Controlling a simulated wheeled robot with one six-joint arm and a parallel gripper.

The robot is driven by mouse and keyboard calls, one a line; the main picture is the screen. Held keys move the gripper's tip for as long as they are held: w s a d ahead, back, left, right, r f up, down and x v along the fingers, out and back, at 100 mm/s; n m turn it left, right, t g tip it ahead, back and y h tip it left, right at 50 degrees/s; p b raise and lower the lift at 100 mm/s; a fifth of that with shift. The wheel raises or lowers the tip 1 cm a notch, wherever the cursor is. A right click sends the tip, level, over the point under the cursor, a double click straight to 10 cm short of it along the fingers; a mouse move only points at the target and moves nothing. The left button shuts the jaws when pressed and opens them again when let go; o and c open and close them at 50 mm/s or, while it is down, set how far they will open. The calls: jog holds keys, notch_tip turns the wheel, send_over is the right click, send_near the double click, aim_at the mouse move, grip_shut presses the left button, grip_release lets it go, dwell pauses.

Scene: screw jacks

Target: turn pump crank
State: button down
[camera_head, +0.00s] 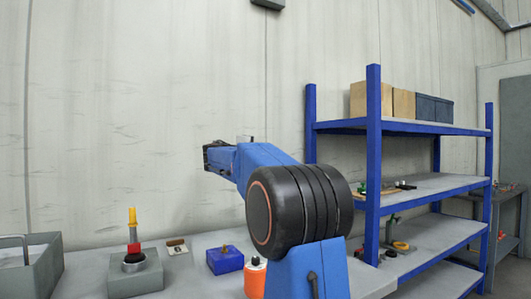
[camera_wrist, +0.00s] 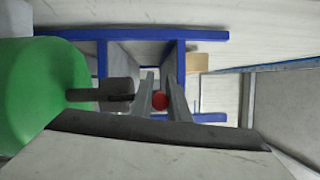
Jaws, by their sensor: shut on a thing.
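In the wrist view, a big green rounded body (camera_wrist: 38,95) fills the left side. A dark shaft (camera_wrist: 84,95) runs from it to a grey block (camera_wrist: 116,92), which looks like the hub of the crank. A round red knob (camera_wrist: 160,100) shows between the two grey fingers of my gripper (camera_wrist: 161,82). My gripper is shut on this knob. How the knob joins the crank is mostly hidden by the near finger. In the head view, my gripper and the green body cannot be made out.
In the head view, a blue-framed shelf (camera_head: 373,150) with boxes stands at right. On the bench are a grey block with a red-and-yellow post (camera_head: 134,240), a blue block (camera_head: 225,260), an orange item (camera_head: 255,278) and a grey open bin (camera_head: 30,270).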

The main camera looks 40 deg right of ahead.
jog(key=shift+w+f, duration=0.15)
jog(key=shift+f, duration=0.05)
dwell(0.3)
jog(key=c, duration=1.7)
grip_release()
jog(key=s+a, duration=0.1)
jog(key=a, duration=1)
jog(key=s+a, duration=0.1)
jog(key=a, duration=0.5)
jog(key=shift+s+f, duration=0.35)
jog(key=shift+f, duration=0.05)
